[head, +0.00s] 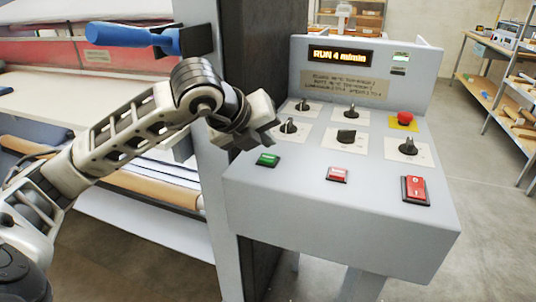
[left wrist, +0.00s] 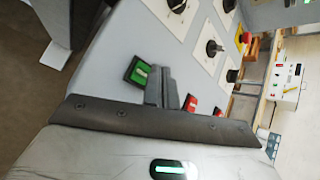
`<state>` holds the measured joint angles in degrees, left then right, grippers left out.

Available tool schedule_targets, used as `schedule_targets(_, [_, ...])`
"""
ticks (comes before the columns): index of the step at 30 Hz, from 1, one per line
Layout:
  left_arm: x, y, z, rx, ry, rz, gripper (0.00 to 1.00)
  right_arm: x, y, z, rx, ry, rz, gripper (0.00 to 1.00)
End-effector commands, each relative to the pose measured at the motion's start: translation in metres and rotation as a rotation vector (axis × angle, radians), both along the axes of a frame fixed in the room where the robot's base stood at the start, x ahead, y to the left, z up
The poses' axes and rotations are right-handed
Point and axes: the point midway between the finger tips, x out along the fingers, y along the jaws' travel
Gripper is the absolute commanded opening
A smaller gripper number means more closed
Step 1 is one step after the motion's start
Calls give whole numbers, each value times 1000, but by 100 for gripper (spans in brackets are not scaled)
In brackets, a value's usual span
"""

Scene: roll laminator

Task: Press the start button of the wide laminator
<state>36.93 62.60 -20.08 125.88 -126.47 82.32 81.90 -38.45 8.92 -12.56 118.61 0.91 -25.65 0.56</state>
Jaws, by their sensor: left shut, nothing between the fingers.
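The wide laminator's grey control console (head: 340,215) stands in the middle of the head view, with its lit display (head: 340,56) reading "RUN 4 m/min". The green button (head: 267,160) sits at the front left of its sloped panel. My left gripper (head: 266,130) is shut and empty, above and just behind the green button. In the left wrist view the shut fingers (left wrist: 160,82) appear right beside the green button (left wrist: 138,72); I cannot tell whether they touch the panel. My right gripper is not in view.
A red button (head: 337,174), a red rocker switch (head: 415,189), several black knobs (head: 346,135) and a red mushroom button on a yellow base (head: 404,118) share the panel.

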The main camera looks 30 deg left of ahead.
Motion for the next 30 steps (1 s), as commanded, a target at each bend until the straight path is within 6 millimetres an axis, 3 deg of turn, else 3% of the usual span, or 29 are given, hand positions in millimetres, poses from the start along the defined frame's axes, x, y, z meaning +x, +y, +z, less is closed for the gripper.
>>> schedule_targets(12, [0, 0, 42, -1, -1, -1, 0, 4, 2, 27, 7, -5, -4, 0])
schedule_targets(30, [0, 0, 41, 0, 0, 0, 0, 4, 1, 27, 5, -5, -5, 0])
